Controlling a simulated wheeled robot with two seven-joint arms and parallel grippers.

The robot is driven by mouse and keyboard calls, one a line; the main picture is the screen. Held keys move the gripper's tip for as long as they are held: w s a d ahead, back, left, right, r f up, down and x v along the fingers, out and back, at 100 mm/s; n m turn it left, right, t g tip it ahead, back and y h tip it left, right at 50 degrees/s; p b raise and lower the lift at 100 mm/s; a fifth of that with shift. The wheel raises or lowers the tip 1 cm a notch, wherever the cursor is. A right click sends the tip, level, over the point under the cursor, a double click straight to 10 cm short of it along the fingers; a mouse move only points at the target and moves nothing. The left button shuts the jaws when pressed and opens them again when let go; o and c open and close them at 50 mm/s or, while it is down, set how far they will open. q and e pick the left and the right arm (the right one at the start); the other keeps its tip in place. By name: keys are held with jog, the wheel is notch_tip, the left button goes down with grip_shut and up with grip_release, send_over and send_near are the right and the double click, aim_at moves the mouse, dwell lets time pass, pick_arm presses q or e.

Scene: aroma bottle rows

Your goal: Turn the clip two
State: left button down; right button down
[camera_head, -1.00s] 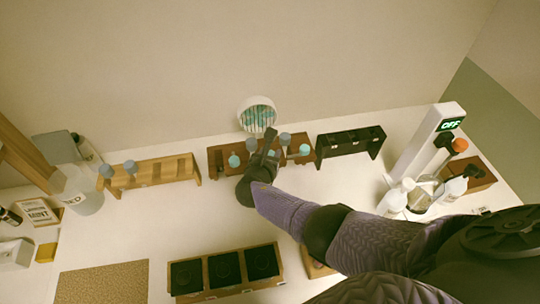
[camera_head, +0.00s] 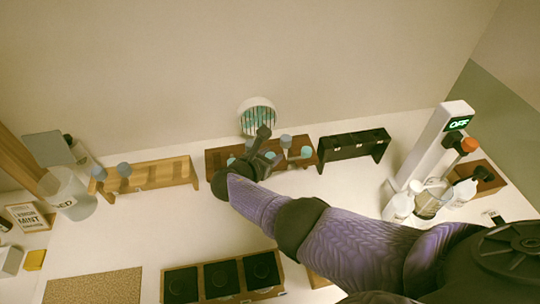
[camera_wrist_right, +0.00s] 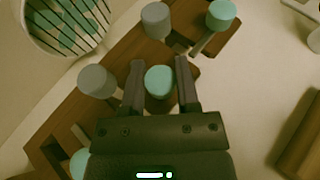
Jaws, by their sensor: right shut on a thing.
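My right gripper (camera_head: 266,146) is over the dark brown middle rack (camera_head: 216,157), reaching in from the lower right. In the right wrist view the two fingers (camera_wrist_right: 161,85) stand on either side of a teal-capped bottle (camera_wrist_right: 160,80) and are shut on it. Only its cap shows clearly; its lower part is hidden. Grey-capped bottles (camera_wrist_right: 97,82) (camera_wrist_right: 155,18) and another teal-capped one (camera_wrist_right: 222,14) stand close by in the rack. A further teal cap (camera_wrist_right: 79,164) is partly hidden by the gripper body. I cannot make out a clip. My left gripper is not in view.
A light wood rack (camera_head: 165,173) is left, a black rack (camera_head: 352,147) right. A white device reading OFF (camera_head: 433,140) stands by white bottles (camera_head: 398,208). Black-topped trays (camera_head: 262,270) lie in front.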

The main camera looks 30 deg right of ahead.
jog(key=shift+w+r, duration=0.1)
jog(key=shift+r, duration=0.05)
jog(key=shift+c, duration=1.7)
grip_release()
jog(key=shift+s+a+r+p, duration=0.1)
jog(key=shift+s+a+p, duration=0.1)
jog(key=shift+a+p, duration=0.1)
jog(key=p+v, duration=0.3)
jog(key=v, duration=0.6)
jog(key=shift+p, duration=0.3)
jog(key=shift+s, duration=0.1)
